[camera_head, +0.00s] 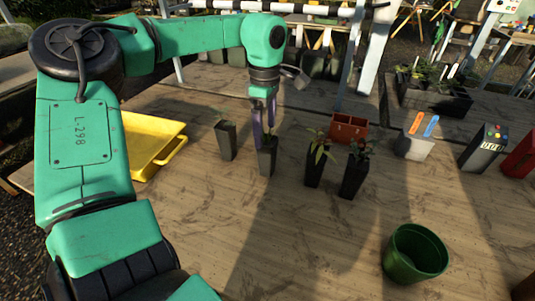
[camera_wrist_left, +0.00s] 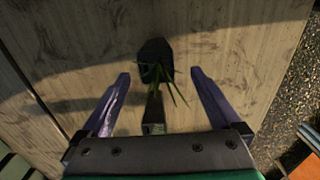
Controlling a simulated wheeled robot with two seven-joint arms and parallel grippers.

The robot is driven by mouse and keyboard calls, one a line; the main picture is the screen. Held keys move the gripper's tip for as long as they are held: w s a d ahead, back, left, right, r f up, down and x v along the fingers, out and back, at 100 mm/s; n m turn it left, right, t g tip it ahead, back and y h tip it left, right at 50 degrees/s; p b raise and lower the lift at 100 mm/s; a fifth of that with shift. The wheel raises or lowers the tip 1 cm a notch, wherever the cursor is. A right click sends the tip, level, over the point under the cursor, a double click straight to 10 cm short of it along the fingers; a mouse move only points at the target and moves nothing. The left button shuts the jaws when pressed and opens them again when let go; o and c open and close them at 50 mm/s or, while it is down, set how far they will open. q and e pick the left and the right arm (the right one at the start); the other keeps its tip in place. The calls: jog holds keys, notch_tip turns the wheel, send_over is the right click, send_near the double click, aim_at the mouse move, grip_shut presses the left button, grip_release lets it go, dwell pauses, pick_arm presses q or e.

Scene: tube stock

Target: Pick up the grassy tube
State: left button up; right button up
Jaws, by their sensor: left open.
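My left gripper (camera_head: 264,127) points down with its purple fingers at the top of a dark tube (camera_head: 267,160) in the head view. In the left wrist view the gripper (camera_wrist_left: 160,73) is open, with one finger on each side of narrow, grassy green leaves (camera_wrist_left: 158,80). The fingers stand apart from the leaves there. A dark tube part (camera_wrist_left: 155,50) shows behind the leaves. The fingers partly hide the plant in the head view. My right gripper is not in view.
A tube with a small plant (camera_head: 227,140) stands left of the gripper. Two leafy black tubes (camera_head: 315,167) (camera_head: 354,175) stand to its right. A yellow tray (camera_head: 172,147), a terracotta box (camera_head: 348,127) and a green pot (camera_head: 415,255) are also on the table. The front middle is clear.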

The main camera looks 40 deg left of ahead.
aim_at(267, 140)
pick_arm(q)
jog(key=f, duration=0.3)
jog(key=f+p, duration=0.1)
jog(key=f, duration=0.3)
jog(key=shift+w+d, duration=0.1)
jog(key=shift+w, duration=0.1)
jog(key=shift+w+f, duration=0.1)
jog(key=shift+f, duration=0.25)
grip_shut()
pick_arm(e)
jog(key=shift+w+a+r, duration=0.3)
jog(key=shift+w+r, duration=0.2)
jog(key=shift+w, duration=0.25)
